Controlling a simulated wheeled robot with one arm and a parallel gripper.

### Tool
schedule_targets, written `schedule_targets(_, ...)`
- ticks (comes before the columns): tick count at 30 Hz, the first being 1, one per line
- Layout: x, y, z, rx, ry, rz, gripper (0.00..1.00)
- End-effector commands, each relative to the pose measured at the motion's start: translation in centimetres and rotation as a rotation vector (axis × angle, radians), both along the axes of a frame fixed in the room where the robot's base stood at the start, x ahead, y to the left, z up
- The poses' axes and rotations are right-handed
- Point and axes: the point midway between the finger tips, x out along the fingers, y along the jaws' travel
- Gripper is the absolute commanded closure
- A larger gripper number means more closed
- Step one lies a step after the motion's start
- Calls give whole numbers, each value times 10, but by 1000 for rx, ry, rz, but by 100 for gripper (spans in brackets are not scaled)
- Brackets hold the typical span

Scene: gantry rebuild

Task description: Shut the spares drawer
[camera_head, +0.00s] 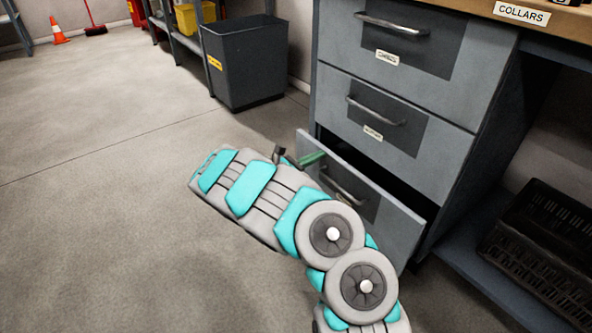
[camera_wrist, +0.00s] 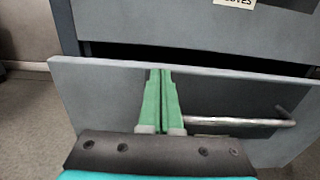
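A grey cabinet holds a stack of three drawers. The bottom drawer (camera_head: 400,228) stands partly pulled out, with a dark gap above its front; no spares label can be read on it. Its front panel (camera_wrist: 235,95) fills the wrist view, with the bar handle (camera_wrist: 245,122) to the right of my fingers. My gripper (camera_wrist: 160,74) has its green fingers together, with nothing visible between them. They are at the drawer front, left of the handle; whether they touch it I cannot tell. In the head view my gripper (camera_head: 314,158) is partly hidden by my arm.
The middle drawer (camera_head: 395,128) and top drawer (camera_head: 415,50) are shut. A worktop edge labelled COLLARS (camera_head: 522,13) is above. A black crate (camera_head: 545,245) sits on a low shelf at right. A dark bin (camera_head: 245,65) stands behind.

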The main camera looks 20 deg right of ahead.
Motion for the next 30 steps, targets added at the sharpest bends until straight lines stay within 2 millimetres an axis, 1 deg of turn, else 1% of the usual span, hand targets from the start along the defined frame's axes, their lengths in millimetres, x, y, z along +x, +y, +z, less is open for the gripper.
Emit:
schedule_targets(1, 1, -15, -3, 1, -1, -5, 100)
schedule_targets(6, 8, -49, -3, 1, 1, -5, 100)
schedule_targets(9, 11, -64, -2, 0, 1, -4, 100)
schedule_targets(12, 14, -75, -1, 0, 0, -2, 100)
schedule_targets(19, 18, -87, 0, 0, 1, 0, 100)
schedule_targets(30, 19, -90, 1, 1, -1, 2, 100)
